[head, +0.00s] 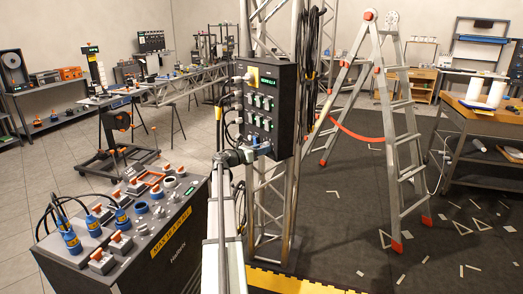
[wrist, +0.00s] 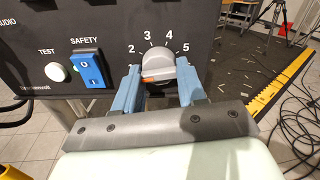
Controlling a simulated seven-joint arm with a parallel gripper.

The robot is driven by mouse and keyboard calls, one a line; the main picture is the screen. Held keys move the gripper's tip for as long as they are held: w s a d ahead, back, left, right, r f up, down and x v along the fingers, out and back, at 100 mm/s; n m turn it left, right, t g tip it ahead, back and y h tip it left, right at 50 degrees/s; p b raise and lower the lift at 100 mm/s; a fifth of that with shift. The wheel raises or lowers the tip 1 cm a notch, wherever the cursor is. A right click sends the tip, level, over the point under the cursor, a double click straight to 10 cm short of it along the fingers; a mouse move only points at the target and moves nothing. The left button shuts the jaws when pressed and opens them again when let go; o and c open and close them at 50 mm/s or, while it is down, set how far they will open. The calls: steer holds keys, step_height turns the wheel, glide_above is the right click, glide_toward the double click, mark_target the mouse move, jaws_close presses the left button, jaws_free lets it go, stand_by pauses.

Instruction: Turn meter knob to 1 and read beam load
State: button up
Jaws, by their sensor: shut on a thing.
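The meter knob (wrist: 160,64) is a grey round knob on a dark panel in the wrist view. In the head view, my gripper (head: 262,148) is at the lower part of the black panel box (head: 285,108). A horizontal truss beam (head: 185,86) stands behind; I cannot read a load value.
A blue safety switch (wrist: 90,70) and a white test button (wrist: 58,71) sit left of the knob. Cables hang beside the box on the truss tower (head: 270,205). A connector console (head: 135,225) stands at front left. A stepladder (head: 385,130) stands right on dark flooring.

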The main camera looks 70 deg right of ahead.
stand_by(0.3)
steer(key=o, duration=1.1)
steer(key=shift+c, duration=0.2)
steer(key=v, duration=1.3)
steer(key=shift+w+a, duration=0.2)
steer(key=shift+a, duration=0.15)
